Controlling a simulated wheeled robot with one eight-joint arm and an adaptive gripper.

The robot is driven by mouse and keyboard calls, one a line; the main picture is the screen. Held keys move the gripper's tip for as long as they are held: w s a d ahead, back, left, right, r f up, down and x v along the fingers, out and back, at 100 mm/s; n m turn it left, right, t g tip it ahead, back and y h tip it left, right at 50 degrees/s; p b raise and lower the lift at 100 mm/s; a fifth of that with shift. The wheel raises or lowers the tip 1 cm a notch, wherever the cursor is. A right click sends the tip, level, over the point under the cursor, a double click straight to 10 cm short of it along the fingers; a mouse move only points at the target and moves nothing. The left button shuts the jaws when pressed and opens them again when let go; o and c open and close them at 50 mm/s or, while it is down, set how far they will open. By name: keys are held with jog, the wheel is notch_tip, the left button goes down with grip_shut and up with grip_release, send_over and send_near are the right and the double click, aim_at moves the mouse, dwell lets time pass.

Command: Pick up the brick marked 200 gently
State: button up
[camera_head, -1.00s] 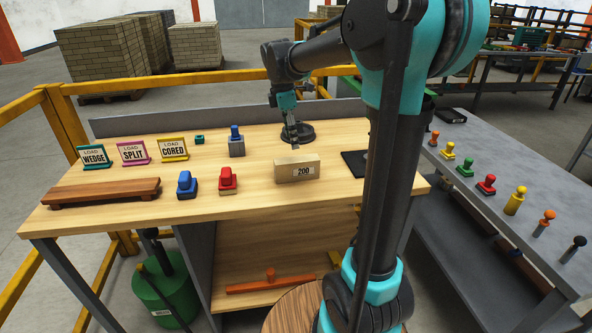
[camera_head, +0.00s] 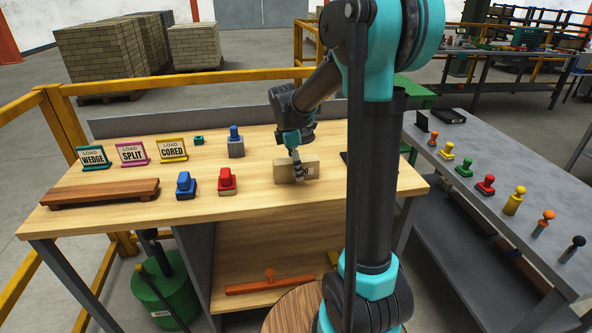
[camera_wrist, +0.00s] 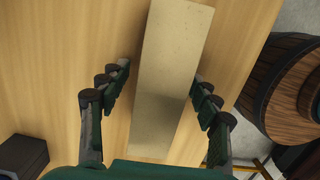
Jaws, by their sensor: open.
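The brick marked 200 (camera_head: 283,172) is pale tan and stands on the wooden table (camera_head: 130,212). In the head view my gripper (camera_head: 299,172) is at the brick and covers part of its front label. In the wrist view the brick (camera_wrist: 170,80) runs lengthwise between the two fingers of my gripper (camera_wrist: 160,88). The jaws are open, with a finger on each side and a strip of table showing between each finger and the brick. I see no finger touching it.
Red (camera_head: 227,182) and blue (camera_head: 186,186) handled blocks stand left of the brick. A wooden board (camera_head: 100,192) and sign stands for wedge (camera_head: 93,157), split (camera_head: 131,153) and cored (camera_head: 172,149) are further left. A grey side table (camera_head: 480,160) with several coloured stamps is at right.

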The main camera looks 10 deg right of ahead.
jog(key=c, duration=1.2)
jog(key=shift+o, duration=0.2)
jog(key=shift+r, duration=0.1)
